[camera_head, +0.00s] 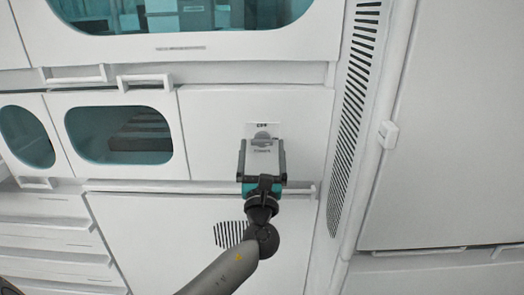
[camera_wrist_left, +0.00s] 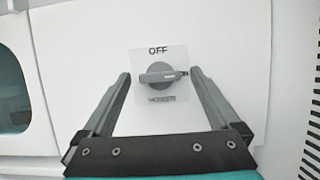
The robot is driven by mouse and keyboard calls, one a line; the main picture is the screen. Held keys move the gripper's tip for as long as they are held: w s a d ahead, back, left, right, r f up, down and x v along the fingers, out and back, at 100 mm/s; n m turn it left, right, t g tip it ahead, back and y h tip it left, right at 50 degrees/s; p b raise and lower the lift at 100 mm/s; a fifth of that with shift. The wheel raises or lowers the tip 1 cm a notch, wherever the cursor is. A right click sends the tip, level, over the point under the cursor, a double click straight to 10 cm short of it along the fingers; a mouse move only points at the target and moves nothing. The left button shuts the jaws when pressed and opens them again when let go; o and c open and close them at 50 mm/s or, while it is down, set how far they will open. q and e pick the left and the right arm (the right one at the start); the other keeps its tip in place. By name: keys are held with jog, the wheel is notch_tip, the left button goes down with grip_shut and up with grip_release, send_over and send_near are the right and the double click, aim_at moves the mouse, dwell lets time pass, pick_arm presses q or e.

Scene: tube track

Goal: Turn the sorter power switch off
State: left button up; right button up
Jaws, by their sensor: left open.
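The sorter power switch is a grey rotary knob (camera_wrist_left: 160,74) on a pale square plate, with "OFF" printed above it and a small unreadable label below. Its bar lies about horizontal in the left wrist view. In the head view the knob (camera_head: 262,135) shows just past my gripper on a white panel. My left gripper (camera_head: 262,143) is open in front of the panel. In the left wrist view its two fingers (camera_wrist_left: 160,78) stand left and right of the knob, apart from it. How far the fingertips are from the panel is unclear. My right gripper is not in view.
A horizontal white rail (camera_head: 300,190) runs below the switch panel. Teal-windowed doors (camera_head: 124,134) with handles lie to the left. A slotted vertical strip (camera_head: 352,110) and a large plain panel (camera_head: 455,130) are to the right. The panel around the switch is clear.

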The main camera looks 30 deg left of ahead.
pick_arm(q)
jog(key=shift+w+a, duration=0.1)
jog(key=shift+c, duration=0.2)
jog(key=c, duration=1.3)
